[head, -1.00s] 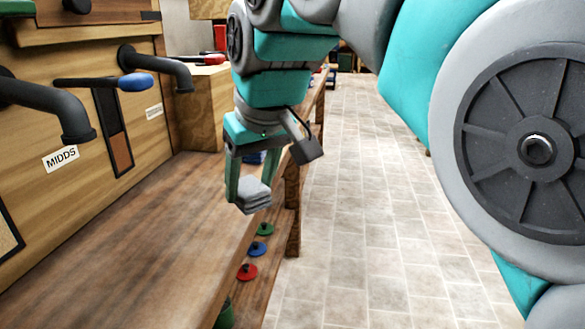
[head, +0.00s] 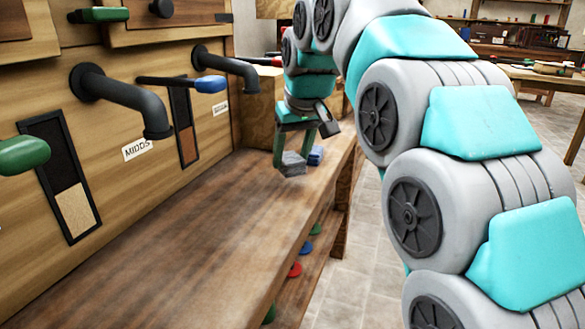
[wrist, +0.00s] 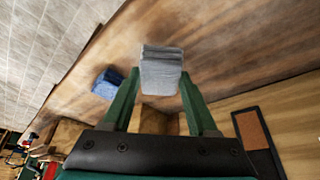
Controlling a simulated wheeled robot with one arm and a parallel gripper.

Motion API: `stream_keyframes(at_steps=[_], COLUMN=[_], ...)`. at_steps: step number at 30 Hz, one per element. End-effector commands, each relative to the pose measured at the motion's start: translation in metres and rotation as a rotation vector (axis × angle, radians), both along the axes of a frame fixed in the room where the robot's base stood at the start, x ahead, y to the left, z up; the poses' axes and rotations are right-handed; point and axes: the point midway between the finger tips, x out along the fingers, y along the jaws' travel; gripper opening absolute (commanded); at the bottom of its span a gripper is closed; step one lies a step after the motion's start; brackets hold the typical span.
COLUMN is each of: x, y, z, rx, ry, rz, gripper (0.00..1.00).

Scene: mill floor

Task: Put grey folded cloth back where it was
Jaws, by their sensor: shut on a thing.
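The grey folded cloth (head: 292,164) is held between the fingers of my gripper (head: 294,150), over the far part of the wooden bench (head: 190,235). In the wrist view the grey cloth (wrist: 161,72) sits between the two green fingertips of my gripper (wrist: 160,85). I cannot tell whether its underside touches the bench. A blue folded cloth (head: 316,155) lies on the bench just right of it and beyond; it also shows in the wrist view (wrist: 107,83), apart from the grey cloth.
A wooden panel with dark spouts (head: 120,100) and coloured handles stands along the bench's left side. A wooden box (head: 258,110) stands at the bench's far end. Red, blue and green discs (head: 295,270) sit on a lower shelf. The near bench top is clear.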

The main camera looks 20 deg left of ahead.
Motion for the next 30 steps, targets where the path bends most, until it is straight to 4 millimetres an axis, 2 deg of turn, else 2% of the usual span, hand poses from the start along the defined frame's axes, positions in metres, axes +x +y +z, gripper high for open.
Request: stream_keyframes(at_steps=[5,14,27,28,30], x=[0.000,0.000,0.000,0.000,0.000], y=[0.000,-0.001,0.000,0.000,0.000], z=[-0.006,-0.033,-0.039,-0.038,-0.038], rx=[-0.003,-0.003,-0.001,-0.001,0.000], ry=[0.003,0.003,-0.001,-0.001,0.000], rz=[0.000,0.000,0.000,0.000,0.000], gripper=[0.07,0.07,0.07,0.62,0.70])
